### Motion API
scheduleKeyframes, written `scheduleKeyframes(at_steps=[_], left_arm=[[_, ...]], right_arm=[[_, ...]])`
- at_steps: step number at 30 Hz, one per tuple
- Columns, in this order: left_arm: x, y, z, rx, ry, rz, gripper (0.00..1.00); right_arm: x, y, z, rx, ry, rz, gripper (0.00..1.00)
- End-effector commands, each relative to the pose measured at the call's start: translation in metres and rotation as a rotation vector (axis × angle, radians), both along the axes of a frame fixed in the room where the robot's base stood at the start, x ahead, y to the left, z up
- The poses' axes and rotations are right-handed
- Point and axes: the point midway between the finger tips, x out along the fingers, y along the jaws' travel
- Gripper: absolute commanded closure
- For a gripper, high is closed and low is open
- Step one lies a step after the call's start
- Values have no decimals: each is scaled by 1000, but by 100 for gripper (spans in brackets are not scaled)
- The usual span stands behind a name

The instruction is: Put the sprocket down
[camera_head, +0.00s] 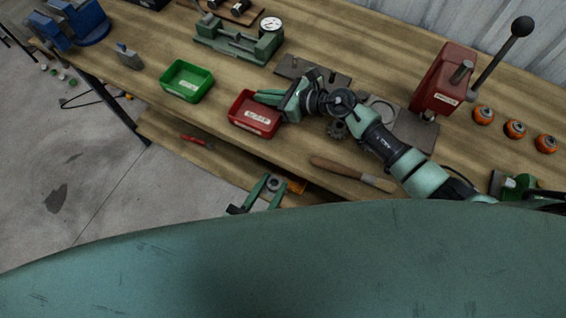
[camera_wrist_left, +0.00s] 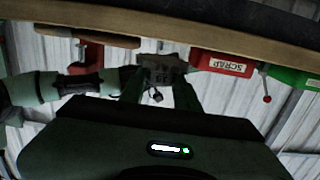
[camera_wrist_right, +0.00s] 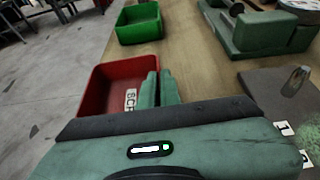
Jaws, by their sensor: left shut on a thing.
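My left gripper (camera_head: 265,190) is at the bench's front edge, low in the head view. It is shut on a grey round part with a hole, which looks like the sprocket (camera_head: 274,184). My right gripper (camera_head: 270,97) is over the red bin (camera_head: 245,125) labelled SCRAP. Its fingers (camera_wrist_right: 158,88) lie side by side with nothing seen between them. A dark toothed part (camera_head: 337,130) lies on the bench beneath my right arm.
A green bin (camera_head: 178,92) stands left of the red bin. A dial gauge fixture (camera_head: 225,42) is behind them. A red lever press (camera_head: 440,85) and several orange parts (camera_head: 515,129) are at right. A wooden-handled tool (camera_head: 350,173) lies near the front edge. A lower shelf (camera_head: 165,125) shows below.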

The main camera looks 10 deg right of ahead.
Motion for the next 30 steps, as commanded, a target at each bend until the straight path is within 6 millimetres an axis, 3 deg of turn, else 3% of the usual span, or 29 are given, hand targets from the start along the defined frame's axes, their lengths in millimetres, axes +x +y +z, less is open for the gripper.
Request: scheduleKeyframes(at_steps=[4, 8, 11, 14, 21, 25, 30], left_arm=[[-11, 8, 1, -1, -3, 0, 100], [-3, 11, 5, -2, -9, -2, 100], [24, 13, 14, -1, -16, -8, 100], [66, 16, 30, 1, -22, -15, 100], [166, 29, 89, 4, -19, -4, 100], [200, 37, 119, 2, -14, 12, 100], [222, 43, 138, 0, -5, 27, 100]], right_arm=[[0, 0, 1, 1, -1, 0, 100], [0, 0, 1, 1, -1, 0, 100], [0, 0, 1, 1, -1, 0, 100], [0, 0, 1, 1, -1, -1, 100], [0, 0, 1, 1, -1, 0, 100], [0, 0, 0, 1, -1, 0, 100], [0, 0, 0, 0, 0, 0, 100]])
